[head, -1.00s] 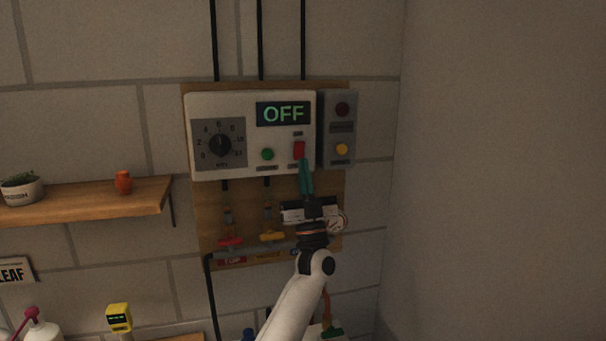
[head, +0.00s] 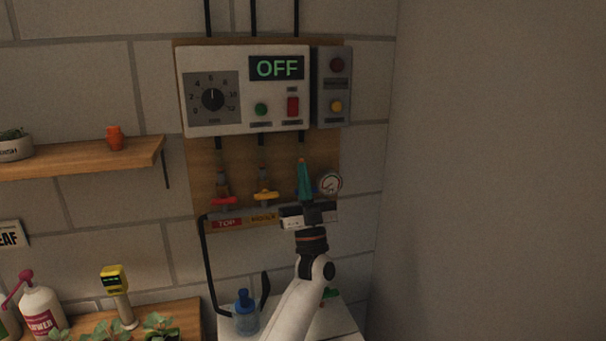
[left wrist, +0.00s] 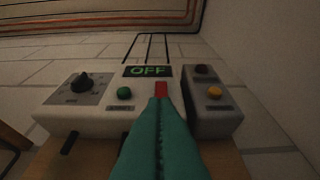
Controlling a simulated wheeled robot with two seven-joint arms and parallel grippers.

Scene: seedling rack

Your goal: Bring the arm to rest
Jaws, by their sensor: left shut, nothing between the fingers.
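My left gripper (head: 304,164) is in front of the wall board, below the white control box (head: 228,118). Its teal fingers are closed together with nothing between them; they also show in the left wrist view (left wrist: 160,105). In the head view the fingertips sit below the red switch (head: 293,106), apart from it. The box's display (head: 277,68) reads OFF, and a dial (head: 212,99) and a green button (head: 261,109) are on its face. My right gripper is not in view.
A grey box (head: 333,60) with a yellow button adjoins the control box. Below are red (head: 223,201) and yellow (head: 265,195) valve handles and a gauge (head: 330,183). A shelf (head: 80,159) is at left. A blue bottle (head: 245,315) and seedlings stand low. The right wall is bare.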

